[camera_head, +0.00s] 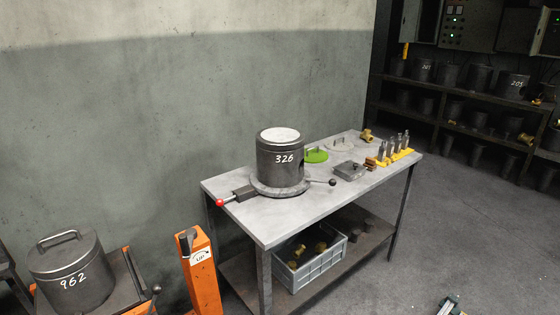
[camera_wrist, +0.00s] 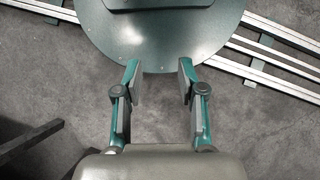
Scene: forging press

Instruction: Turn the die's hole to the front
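The dark cylindrical die (camera_head: 280,163), marked 326, stands upright on a round turntable (camera_head: 278,190) on the grey workbench. Its top is pale. I cannot make out its hole clearly. A lever with a red knob (camera_head: 220,203) sticks out left of the turntable, and a handle with a black knob (camera_head: 332,182) sticks out right. My gripper (camera_wrist: 160,75) shows in the wrist view with its two fingers apart and nothing between them. It points over the floor, away from the die. The die is not in the wrist view.
Another die (camera_head: 72,275), marked 962, sits on an orange lift cart (camera_head: 197,262) at the left. A green round piece (camera_head: 316,155), a grey block (camera_head: 349,171) and several small tools lie on the workbench (camera_head: 300,215). A grey crate (camera_head: 312,266) stands on its lower shelf.

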